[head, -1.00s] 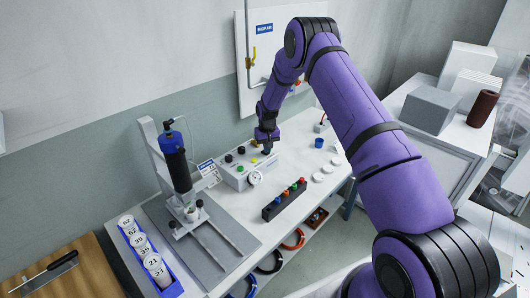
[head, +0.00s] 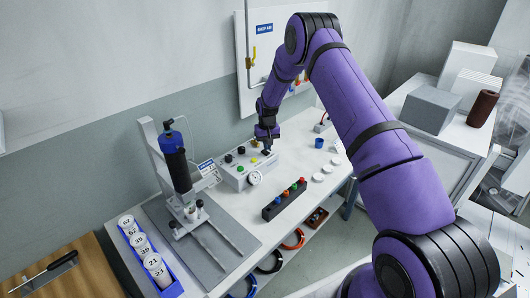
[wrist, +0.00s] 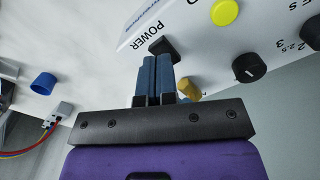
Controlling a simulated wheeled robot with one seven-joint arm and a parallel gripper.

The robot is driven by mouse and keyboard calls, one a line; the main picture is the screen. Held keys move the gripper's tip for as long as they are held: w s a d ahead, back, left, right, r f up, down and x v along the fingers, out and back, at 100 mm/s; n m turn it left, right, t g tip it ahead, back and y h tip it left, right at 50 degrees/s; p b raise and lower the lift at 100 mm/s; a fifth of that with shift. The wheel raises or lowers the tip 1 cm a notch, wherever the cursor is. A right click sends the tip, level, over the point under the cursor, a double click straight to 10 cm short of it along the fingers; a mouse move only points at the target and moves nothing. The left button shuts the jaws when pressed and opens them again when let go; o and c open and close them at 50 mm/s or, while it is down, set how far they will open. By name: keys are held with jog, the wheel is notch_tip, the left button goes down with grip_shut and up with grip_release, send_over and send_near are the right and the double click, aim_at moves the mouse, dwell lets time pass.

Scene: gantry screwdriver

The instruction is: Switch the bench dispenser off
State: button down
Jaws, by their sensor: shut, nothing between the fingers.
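The bench dispenser (head: 236,176) is a light grey box with knobs and a gauge on the bench, behind the black strip of coloured knobs. In the wrist view its panel (wrist: 208,48) carries the word POWER beside a black switch (wrist: 163,46), with a yellow button (wrist: 225,12) and a black knob (wrist: 249,68). My gripper (wrist: 154,58) is shut and empty. Its blue fingertips are at the black switch and cover part of it. I cannot tell whether they touch it or which way it is set. In the head view my gripper (head: 266,147) is over the dispenser's right end.
A press stand with a blue-topped cylinder (head: 175,160) stands left of the dispenser. A black strip with coloured knobs (head: 284,200) lies in front. A blue cap (head: 319,143) and white discs (head: 327,169) lie to the right. A wall panel (head: 247,75) rises behind the arm.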

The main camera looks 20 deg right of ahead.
jog(key=shift+r, duration=2.5)
notch_tip(320, 180, up, 18)
jog(key=t, duration=0.1)
send_over(267, 153)
jog(key=s+a, duration=0.2)
jog(key=s, duration=0.3)
jog(key=s+a+r+t, duration=0.2)
jog(key=s+r, duration=1.2)
jog(key=r, duration=0.2)
jog(key=s+a+r+n, duration=0.1)
jog(key=s+r, duration=0.2)
jog(key=s, duration=0.4)
jog(key=s+a+r, duration=0.1)
jog(key=s+r, duration=0.3)
jog(key=s, duration=0.3)
jog(key=s+f+t, duration=0.1)
jog(key=s+t, duration=0.1)
jog(key=s, duration=1.5)
jog(key=shift+s+a+f, duration=0.2)
jog(key=shift+s+a, duration=0.15)
